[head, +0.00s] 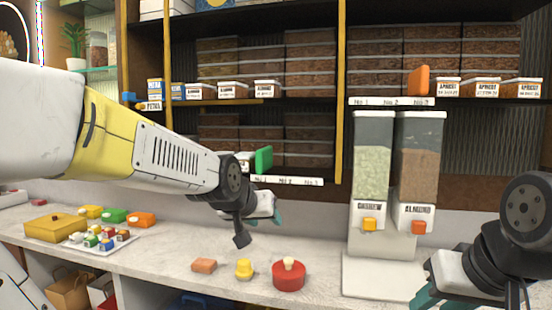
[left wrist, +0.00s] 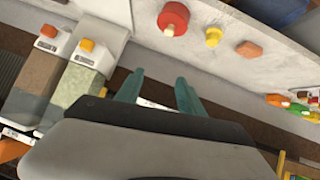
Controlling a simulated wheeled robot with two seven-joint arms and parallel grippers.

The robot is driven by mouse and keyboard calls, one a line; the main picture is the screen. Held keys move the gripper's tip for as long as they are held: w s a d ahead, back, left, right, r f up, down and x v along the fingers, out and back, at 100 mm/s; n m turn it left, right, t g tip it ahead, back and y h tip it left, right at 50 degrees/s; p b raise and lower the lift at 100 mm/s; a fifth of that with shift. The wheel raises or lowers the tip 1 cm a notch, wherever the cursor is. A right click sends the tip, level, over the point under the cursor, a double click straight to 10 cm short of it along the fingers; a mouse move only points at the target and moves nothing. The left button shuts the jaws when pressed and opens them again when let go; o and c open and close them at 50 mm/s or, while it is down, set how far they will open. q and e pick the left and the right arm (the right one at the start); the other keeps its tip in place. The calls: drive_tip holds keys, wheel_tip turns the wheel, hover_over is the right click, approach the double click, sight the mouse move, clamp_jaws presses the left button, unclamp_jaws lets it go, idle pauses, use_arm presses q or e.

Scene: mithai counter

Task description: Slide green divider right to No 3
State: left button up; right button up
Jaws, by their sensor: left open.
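The green divider (head: 264,160) stands upright on the lower shelf edge, near the left end of a white label strip (head: 298,181). The strip's small labels seem to run No 1, No 2, No 3 from left to right, and the divider is by the leftmost. My left gripper (head: 276,210) is below the divider, apart from it. Its teal fingers (left wrist: 157,92) are spread and empty in the left wrist view, where I cannot make out the divider. My right gripper (head: 428,296) is low at the right, partly cut off; its opening does not show.
An orange divider (head: 419,80) stands on the upper shelf strip (head: 390,101). Cashew (head: 372,160) and almond (head: 418,165) dispensers stand right of the lower strip. A red container (head: 289,276), a yellow piece (head: 244,270) and an orange block (head: 204,265) lie on the counter below.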

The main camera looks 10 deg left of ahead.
sight(261, 156)
use_arm(q)
drive_tip(key=w+a+r+t, duration=0.2)
drive_tip(key=w+a+t, duration=0.1)
drive_tip(key=w, duration=0.4)
drive_tip(key=w+a+r+t+y, duration=0.1)
drive_tip(key=w+a+r+t, duration=0.1)
drive_tip(key=w, duration=0.6)
drive_tip(key=w+a+r+t+y, duration=0.1)
drive_tip(key=w+a+t, duration=0.3)
drive_tip(key=w, duration=0.4)
drive_tip(key=shift+a+r+t, duration=0.3)
drive_tip(key=shift+a+r, duration=0.25)
drive_tip(key=shift+r, duration=0.3)
drive_tip(key=shift+w+a+r+m+t+h, duration=0.1)
drive_tip(key=shift+w+r+m+t+h, duration=0.1)
drive_tip(key=shift+w+m+t+h, duration=0.6)
drive_tip(key=shift+n+y, duration=0.3)
drive_tip(key=shift+y, duration=0.1)
drive_tip(key=shift+r+x, duration=0.15)
drive_tip(key=shift+x, duration=1.75)
drive_tip(key=shift+r+x, duration=0.1)
drive_tip(key=shift+x, duration=1.75)
drive_tip(key=shift+s, duration=0.1)
clamp_jaws()
